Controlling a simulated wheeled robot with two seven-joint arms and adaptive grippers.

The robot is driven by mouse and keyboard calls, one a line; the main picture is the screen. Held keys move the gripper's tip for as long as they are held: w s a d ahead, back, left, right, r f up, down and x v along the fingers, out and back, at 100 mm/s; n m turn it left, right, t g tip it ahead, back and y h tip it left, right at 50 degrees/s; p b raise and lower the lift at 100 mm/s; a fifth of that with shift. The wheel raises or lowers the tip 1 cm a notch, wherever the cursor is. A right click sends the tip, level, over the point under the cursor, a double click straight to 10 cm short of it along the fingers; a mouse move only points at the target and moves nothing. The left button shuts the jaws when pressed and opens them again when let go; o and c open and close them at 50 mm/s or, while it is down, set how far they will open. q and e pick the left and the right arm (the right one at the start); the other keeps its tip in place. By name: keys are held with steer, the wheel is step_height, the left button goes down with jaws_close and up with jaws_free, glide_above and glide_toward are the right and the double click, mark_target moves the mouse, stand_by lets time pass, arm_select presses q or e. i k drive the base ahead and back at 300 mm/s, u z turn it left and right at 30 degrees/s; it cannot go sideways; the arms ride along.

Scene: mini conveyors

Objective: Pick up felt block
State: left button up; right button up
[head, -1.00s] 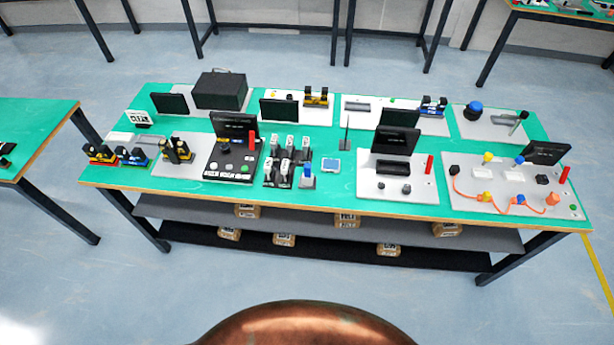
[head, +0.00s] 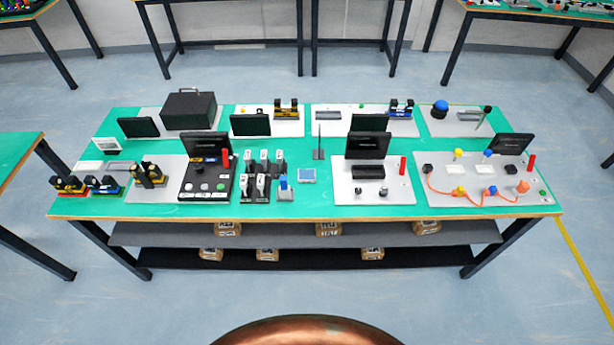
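The green-topped table (head: 140,208) stands ahead, holding several small devices and boards. I cannot tell for certain which item is the felt block. A dark oblong block (head: 369,172) lies on a light grey board (head: 345,195) right of the middle. Neither of my grippers is in view, and nothing is held in sight.
A black box (head: 189,110) stands at the back left. Several small screens, such as one at the right (head: 513,145), rise from the tabletop. Shelves below hold several brown packages (head: 328,228). Another green table (head: 15,160) stands at the left. Open floor lies in front.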

mark_target(284, 189)
steer(key=z, duration=3.6)
steer(key=k, duration=1.25)
steer(key=u, duration=1.95)
